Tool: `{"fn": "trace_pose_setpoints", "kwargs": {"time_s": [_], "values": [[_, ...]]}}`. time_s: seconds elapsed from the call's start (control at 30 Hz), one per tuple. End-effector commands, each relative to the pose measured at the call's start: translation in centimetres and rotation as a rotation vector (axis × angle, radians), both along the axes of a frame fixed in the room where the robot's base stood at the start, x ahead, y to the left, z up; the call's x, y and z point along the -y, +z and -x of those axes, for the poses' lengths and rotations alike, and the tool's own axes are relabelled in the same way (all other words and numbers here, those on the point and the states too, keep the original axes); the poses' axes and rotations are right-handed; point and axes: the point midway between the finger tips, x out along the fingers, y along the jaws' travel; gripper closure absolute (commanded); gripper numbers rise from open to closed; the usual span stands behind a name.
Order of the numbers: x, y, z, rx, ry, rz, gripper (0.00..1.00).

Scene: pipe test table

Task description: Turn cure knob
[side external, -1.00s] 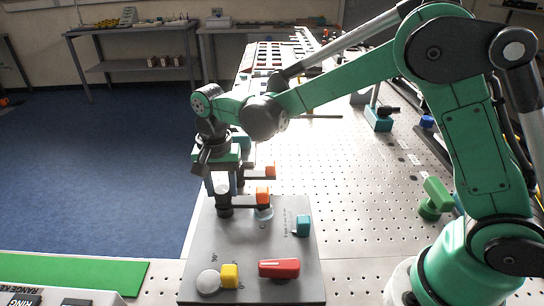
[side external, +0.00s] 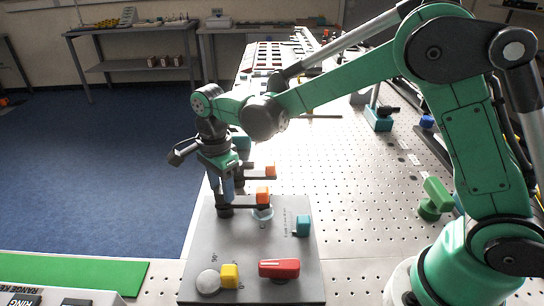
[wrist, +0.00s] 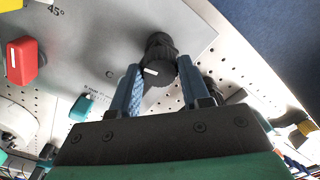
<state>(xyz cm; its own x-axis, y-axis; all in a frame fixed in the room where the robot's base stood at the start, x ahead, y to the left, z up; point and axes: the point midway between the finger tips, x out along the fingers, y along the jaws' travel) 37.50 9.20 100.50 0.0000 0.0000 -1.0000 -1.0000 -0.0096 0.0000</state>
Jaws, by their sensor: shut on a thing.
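The black knob (wrist: 162,70) with a white pointer mark stands on a grey panel (side external: 240,240). In the wrist view it sits between the two blue fingers of my gripper (wrist: 160,80), which is shut on it. In the side external view my gripper (side external: 227,194) points down over the panel's back left corner, and its fingers hide most of the knob (side external: 224,211). No label naming the knob is readable in either view.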

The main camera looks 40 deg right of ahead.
Motion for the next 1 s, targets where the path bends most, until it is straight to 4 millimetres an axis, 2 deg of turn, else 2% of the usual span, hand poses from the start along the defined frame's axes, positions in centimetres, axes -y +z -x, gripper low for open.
{"fn": "trace_pose_setpoints", "kwargs": {"time_s": [0.67,0.7,0.8,1.0], "values": [[0.01,0.01,0.00,0.000,-0.067,0.000,1.00],[0.01,0.01,0.00,0.000,-0.067,0.000,0.56],[0.01,0.01,0.00,0.000,-0.067,0.000,0.28],[0.01,0.00,0.00,0.000,-0.066,0.000,0.27]]}}
